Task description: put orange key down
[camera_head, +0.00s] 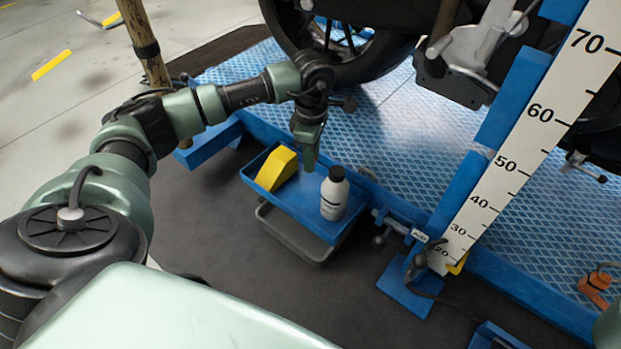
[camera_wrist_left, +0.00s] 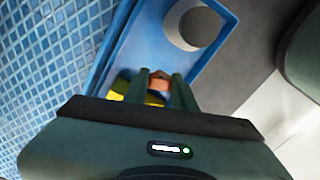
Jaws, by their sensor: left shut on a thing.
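My left gripper (camera_head: 306,163) points down over the blue tray (camera_head: 325,231), between the yellow block and the white bottle. In the left wrist view, the gripper (camera_wrist_left: 162,82) is shut on a small orange piece, which I take to be the orange key (camera_wrist_left: 159,75). Only a small part of the key shows between the fingers; the rest is hidden. In the head view I cannot make out the key at the fingertips. I cannot tell whether it touches the tray (camera_wrist_left: 127,58). My right gripper is not in view.
The yellow block (camera_head: 276,169) lies at the tray's left and the white bottle (camera_head: 334,197) stands at its right. A grey bin (camera_head: 292,238) is below. The blue lift platform (camera_head: 420,140) and wheel (camera_head: 350,68) are behind. An orange object (camera_head: 596,284) lies far right.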

